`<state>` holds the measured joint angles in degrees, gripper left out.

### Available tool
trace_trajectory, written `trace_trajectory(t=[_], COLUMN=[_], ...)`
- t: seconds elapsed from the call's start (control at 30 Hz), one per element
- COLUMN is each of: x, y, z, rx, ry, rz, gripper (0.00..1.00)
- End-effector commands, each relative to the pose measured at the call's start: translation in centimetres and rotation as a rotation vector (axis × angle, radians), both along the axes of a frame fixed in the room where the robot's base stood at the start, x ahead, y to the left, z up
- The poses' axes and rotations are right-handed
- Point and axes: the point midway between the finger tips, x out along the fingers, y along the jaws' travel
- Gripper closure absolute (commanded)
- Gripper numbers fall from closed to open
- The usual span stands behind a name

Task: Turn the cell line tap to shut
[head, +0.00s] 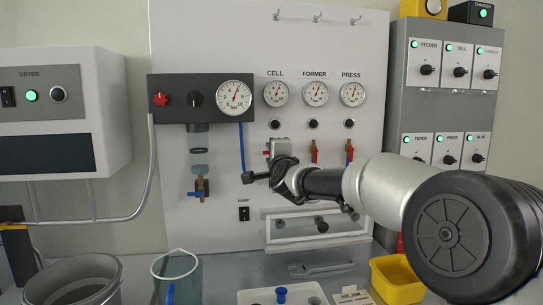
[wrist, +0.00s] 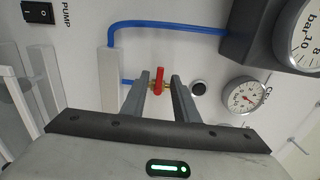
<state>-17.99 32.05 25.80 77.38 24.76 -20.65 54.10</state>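The cell line tap has a red lever (wrist: 159,77) on a brass body in the wrist view. The lever appears to lie crosswise to the line with the blue hose. My gripper (wrist: 160,82) is open, with one finger on each side of the lever and small gaps visible. In the head view my gripper (head: 266,172) covers most of this tap, below the CELL gauge (head: 275,94). Only a bit of the red lever (head: 266,152) shows there. The CELL gauge is also in the wrist view (wrist: 243,96).
The FORMER tap (head: 314,151) and PRESS tap (head: 349,151) sit close on the right, their red levers upright. The regulator block (head: 175,86) and a blue hose (head: 242,147) are at left. A white-framed rack (head: 318,238) juts out below. A yellow bin (head: 398,280) stands on the bench.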

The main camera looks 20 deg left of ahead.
Motion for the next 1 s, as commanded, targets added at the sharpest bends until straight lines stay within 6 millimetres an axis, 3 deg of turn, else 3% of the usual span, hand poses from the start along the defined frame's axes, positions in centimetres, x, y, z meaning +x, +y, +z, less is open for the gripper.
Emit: trace_trajectory(t=[0.23, 0.37, 0.8, 1.0], x=[-0.3, -1.6, -10.5, -13.5], y=[-0.2, -1.0, -6.5, -8.3], z=[0.0, 0.0, 0.0, 0.1], rx=[-0.001, -0.002, -0.005, -0.004], ry=[-0.001, -0.002, -0.004, -0.003], rz=[0.0, -0.001, -0.002, -0.002], gripper=[0.73, 0.73, 0.73, 0.73])
